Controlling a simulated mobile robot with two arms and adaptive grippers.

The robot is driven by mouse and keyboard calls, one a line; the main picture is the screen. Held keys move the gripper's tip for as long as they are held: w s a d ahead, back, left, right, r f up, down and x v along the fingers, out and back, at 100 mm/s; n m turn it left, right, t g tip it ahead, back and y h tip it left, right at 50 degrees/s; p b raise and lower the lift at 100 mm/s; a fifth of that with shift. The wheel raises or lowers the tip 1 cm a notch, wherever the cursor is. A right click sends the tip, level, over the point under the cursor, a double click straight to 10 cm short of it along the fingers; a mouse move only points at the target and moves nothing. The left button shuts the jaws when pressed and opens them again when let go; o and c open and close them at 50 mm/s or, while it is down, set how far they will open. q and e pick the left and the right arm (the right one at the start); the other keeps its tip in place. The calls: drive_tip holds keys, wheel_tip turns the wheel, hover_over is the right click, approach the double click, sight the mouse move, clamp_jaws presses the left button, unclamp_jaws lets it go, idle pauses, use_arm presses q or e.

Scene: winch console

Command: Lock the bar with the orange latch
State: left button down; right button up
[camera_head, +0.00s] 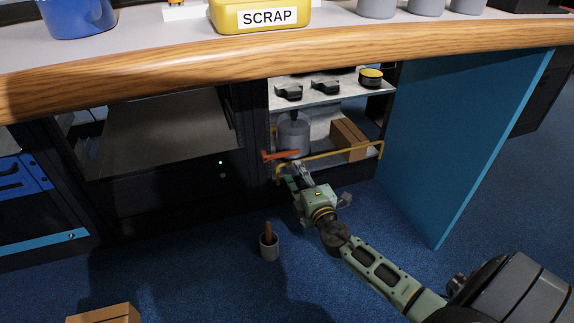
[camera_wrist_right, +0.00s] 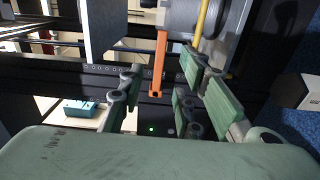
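The orange latch (camera_head: 281,155) sticks out to the left near the left end of the yellow bar (camera_head: 345,155), which runs across the front of the shelf opening. My right gripper (camera_head: 292,177) is just below the latch, at the bar's left end. In the right wrist view, the latch (camera_wrist_right: 159,62) appears between the spread green fingers of my right gripper (camera_wrist_right: 162,84), which are open and empty. Whether a finger touches the latch is not clear. The yellow bar (camera_wrist_right: 202,20) shows beyond the right finger. My left gripper is not in view.
Behind the bar are a grey canister (camera_head: 293,137) and a cardboard box (camera_head: 349,139). A wooden countertop (camera_head: 330,45) overhangs the shelves. A blue panel (camera_head: 455,140) stands to the right. A grey cup (camera_head: 269,247) with a brown handle stands on the carpet.

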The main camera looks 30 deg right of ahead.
sight(288, 155)
drive_tip(key=shift+b+x, duration=0.85)
drive_tip(key=shift+x, duration=3.05)
drive_tip(key=shift+c, duration=0.4)
clamp_jaws()
